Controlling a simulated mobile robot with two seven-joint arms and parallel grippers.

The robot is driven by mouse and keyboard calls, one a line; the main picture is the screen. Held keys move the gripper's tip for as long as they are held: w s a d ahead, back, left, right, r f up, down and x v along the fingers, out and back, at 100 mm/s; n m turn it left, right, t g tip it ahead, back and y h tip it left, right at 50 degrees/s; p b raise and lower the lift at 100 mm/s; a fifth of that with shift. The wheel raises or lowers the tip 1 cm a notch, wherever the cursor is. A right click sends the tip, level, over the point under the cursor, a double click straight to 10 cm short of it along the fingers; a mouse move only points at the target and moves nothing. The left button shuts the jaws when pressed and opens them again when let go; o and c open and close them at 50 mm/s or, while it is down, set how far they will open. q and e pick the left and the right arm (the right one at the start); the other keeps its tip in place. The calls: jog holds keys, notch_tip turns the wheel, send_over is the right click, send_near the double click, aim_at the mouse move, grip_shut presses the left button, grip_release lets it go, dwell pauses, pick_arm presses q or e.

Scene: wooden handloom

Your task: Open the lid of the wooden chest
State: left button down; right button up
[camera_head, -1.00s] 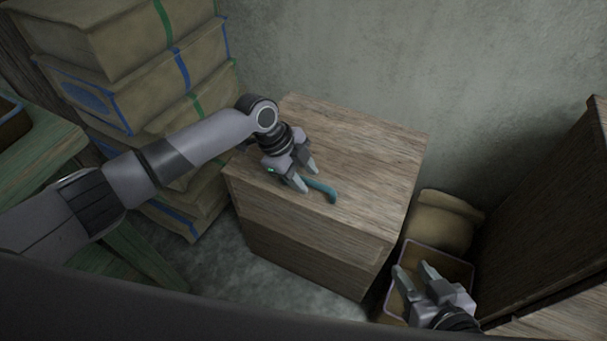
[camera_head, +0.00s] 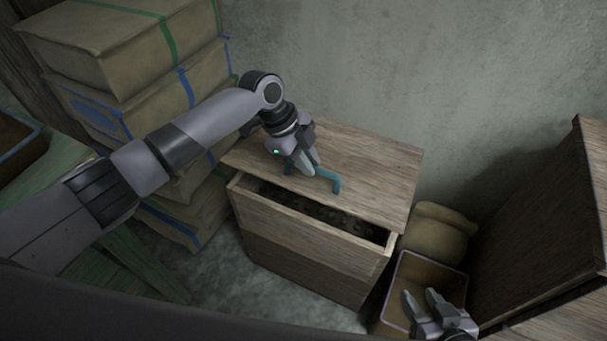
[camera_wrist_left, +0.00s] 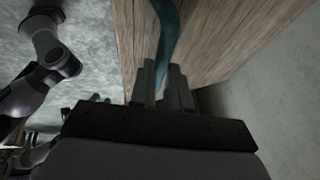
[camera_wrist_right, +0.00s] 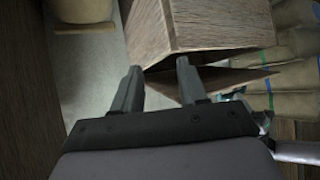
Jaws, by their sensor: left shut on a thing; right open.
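The wooden chest (camera_head: 305,254) stands on the floor against the wall. Its lid (camera_head: 375,172) is raised at the front edge, and a dark gap into the chest shows below it. My left gripper (camera_head: 312,172) is shut on the teal handle (camera_head: 326,180) on the lid; the handle runs between its fingers in the left wrist view (camera_wrist_left: 167,40). My right gripper (camera_head: 421,301) is open and empty, low at the right, apart from the chest. In the right wrist view the chest (camera_wrist_right: 185,30) shows beyond its fingers, with the gap under the lid visible.
Stacked wrapped bundles (camera_head: 150,75) stand left of the chest. A bin with a pale rim (camera_head: 432,264) and a tan sack (camera_head: 437,228) sit at its right. A dark wooden cabinet (camera_head: 545,215) is at far right. A green bench (camera_head: 50,180) is at left.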

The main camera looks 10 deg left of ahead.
pick_arm(q)
jog(key=w+d+r+b, duration=0.1)
jog(key=w+d+r, duration=0.1)
jog(key=w+r, duration=0.5)
jog(key=shift+d+r, duration=0.15)
jog(key=shift+r, duration=0.95)
jog(key=c, duration=1.5)
grip_release()
jog(key=o, duration=0.4)
jog(key=shift+w+d+f, duration=0.1)
jog(key=shift+w+f, duration=0.05)
jog(key=shift+w, duration=0.15)
jog(key=shift+r, duration=0.25)
jog(key=shift+r, duration=0.1)
jog(key=p+v, duration=0.1)
jog(key=v, duration=0.6)
